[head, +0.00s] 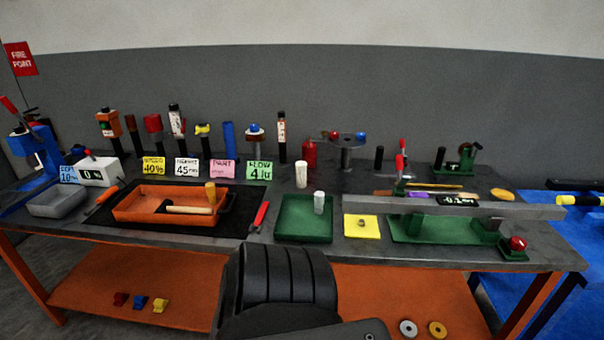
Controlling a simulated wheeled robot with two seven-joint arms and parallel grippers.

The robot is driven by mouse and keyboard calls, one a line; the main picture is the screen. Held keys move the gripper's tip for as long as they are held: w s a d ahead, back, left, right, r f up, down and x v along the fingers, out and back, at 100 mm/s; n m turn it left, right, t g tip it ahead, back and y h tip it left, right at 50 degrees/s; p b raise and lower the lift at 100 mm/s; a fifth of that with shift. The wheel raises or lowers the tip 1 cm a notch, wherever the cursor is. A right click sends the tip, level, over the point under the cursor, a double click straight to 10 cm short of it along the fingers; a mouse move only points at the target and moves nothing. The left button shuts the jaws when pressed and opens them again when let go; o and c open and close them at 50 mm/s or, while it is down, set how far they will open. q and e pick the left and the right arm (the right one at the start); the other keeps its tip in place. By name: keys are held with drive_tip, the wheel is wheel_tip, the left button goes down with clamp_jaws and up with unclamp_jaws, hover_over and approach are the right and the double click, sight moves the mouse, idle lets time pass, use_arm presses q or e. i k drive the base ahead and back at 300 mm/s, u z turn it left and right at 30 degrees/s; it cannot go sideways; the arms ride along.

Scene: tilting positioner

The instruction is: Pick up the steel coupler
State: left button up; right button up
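I cannot tell for certain which thing is the steel coupler. A small metallic piece (361,222) lies on a yellow square (374,234) right of the middle of the bench. A pale grey cylinder (319,202) stands upright in the green tray (300,238) just left of it. A grey ring (407,328) lies low down at the bottom right, beside a yellow ring (437,329). Neither of my grippers shows. A dark ridged shape at the bottom middle, probably part of me, covers the bench's front edge there.
An orange tray (130,214) holding a mallet (187,209) sits on a black mat. A red-handled tool (260,215) lies between the trays. A long grey beam (480,208) spans the right side above a green base (410,231), near a red button (517,243). Bottles and posts line the back.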

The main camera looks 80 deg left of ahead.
sight(319, 195)
drive_tip(key=u, duration=0.9)
drive_tip(key=i, duration=0.8)
drive_tip(key=u, duration=0.85)
